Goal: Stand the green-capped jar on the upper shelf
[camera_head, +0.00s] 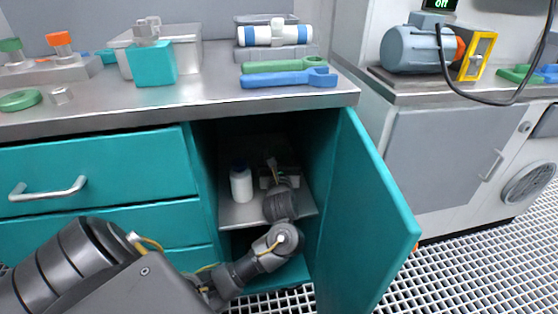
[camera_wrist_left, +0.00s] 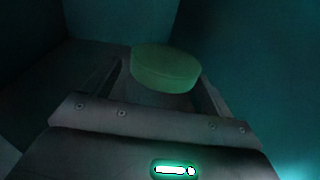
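The green-capped jar (camera_wrist_left: 165,68) shows in the left wrist view between my left gripper's fingers, cap toward the camera. Its body below the cap is dark and mostly hidden. My left gripper (camera_wrist_left: 163,88) appears shut on the jar, one finger on each side. In the head view my left arm reaches into the open teal cabinet, and my left gripper (camera_head: 274,170) is above the upper shelf (camera_head: 238,214). The jar cannot be made out there. Whether it touches the shelf cannot be told. My right gripper is not in view.
A white bottle with a dark cap (camera_head: 241,185) stands on the shelf left of my gripper. The open cabinet door (camera_head: 365,215) bounds the right side. The drawers (camera_head: 90,170) are on the left. The counter (camera_head: 200,95) above holds several items.

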